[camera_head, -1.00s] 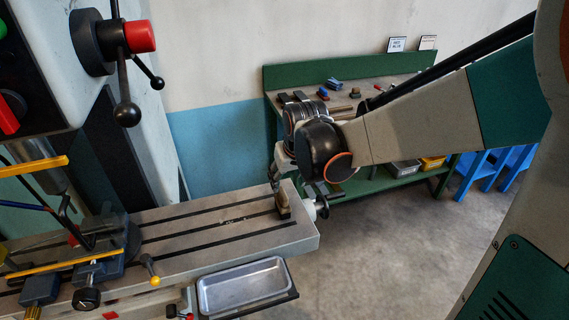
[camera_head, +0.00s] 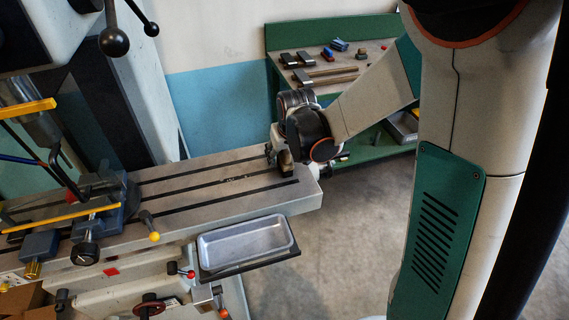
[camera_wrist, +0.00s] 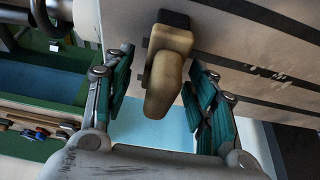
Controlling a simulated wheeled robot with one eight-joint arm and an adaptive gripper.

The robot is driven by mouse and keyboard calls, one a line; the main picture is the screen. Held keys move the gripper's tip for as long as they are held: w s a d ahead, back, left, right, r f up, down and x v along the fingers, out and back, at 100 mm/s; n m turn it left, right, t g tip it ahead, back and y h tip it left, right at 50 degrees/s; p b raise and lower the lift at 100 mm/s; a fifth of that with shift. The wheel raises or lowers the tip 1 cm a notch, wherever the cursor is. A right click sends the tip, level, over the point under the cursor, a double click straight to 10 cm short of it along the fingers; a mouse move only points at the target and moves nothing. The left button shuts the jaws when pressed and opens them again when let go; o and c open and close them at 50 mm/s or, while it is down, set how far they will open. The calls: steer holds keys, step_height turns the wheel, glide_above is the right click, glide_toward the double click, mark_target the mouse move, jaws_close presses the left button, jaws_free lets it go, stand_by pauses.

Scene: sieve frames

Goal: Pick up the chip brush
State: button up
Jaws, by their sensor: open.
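The chip brush (camera_wrist: 168,70) has a tan wooden handle and a dark head. In the wrist view its handle points toward my gripper, and its head rests against the grey slotted machine table (camera_wrist: 240,50). My gripper (camera_wrist: 160,78) is open, with one green-padded finger on each side of the handle. Gaps show between the handle and both fingers. In the head view the brush (camera_head: 286,162) is at the right end of the machine table (camera_head: 220,190), partly hidden by my wrist.
A grey metal tray (camera_head: 245,240) hangs in front of the machine table. A vise (camera_head: 105,210) and yellow-tipped levers stand at left. A green workbench (camera_head: 330,50) with small tools is behind. Open floor lies to the right of the table end.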

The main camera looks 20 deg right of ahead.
steer(key=shift+x, duration=0.85)
steer(key=shift+r, duration=0.1)
steer(key=c, duration=1.2)
steer(key=shift+r, duration=0.1)
step_height(320, 180, up, 20)
steer(key=p, duration=0.5)
steer(key=shift+p, duration=0.4)
